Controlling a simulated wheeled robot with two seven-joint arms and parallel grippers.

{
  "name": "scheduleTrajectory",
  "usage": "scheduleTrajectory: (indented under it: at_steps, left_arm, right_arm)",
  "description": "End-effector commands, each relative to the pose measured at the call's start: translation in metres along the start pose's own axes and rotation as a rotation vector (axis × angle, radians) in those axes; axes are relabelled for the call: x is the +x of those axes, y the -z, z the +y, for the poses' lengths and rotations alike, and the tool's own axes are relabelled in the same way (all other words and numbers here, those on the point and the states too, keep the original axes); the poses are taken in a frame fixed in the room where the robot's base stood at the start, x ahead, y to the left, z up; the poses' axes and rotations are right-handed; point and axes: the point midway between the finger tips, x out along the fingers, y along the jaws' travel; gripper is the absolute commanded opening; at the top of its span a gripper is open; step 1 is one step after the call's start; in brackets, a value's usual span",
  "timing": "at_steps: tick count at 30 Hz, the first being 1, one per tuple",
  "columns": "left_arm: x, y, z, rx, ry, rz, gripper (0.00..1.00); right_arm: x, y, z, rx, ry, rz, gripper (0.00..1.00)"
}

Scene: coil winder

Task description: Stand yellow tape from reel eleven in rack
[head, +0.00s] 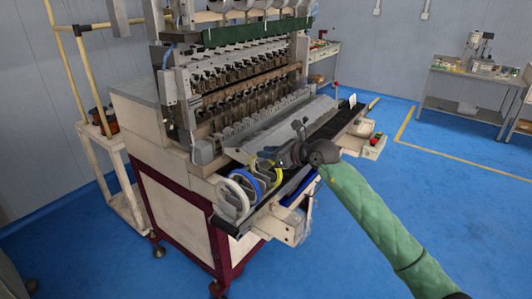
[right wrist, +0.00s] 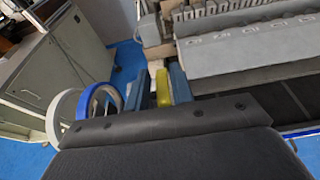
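A yellow tape roll (head: 279,178) shows partly at the rack on the front left of the machine, right of a blue roll (head: 246,184) and a white roll (head: 231,201). The grey rack (head: 239,197) holds the white and blue rolls upright. In the right wrist view the yellow roll (right wrist: 163,90) is seen edge-on between two blue-grey plates, beyond my dark gripper body. My left gripper is not in view.
The coil winder (head: 235,105) stands behind the rack, with a numbered grey panel (right wrist: 245,45) at its front. A long dark tray (head: 335,122) runs to the right. A side bench (head: 470,90) is far right. Open blue floor lies in front.

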Motion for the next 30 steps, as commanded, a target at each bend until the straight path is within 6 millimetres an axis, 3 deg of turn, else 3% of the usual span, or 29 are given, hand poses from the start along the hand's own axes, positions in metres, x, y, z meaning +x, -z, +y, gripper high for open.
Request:
scheduleTrajectory:
  at_steps: [30]
  left_arm:
    - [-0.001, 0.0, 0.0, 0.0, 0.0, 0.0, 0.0]
  right_arm:
    - [-0.049, -0.004, 0.0, -0.001, 0.0, 0.0, 0.24]
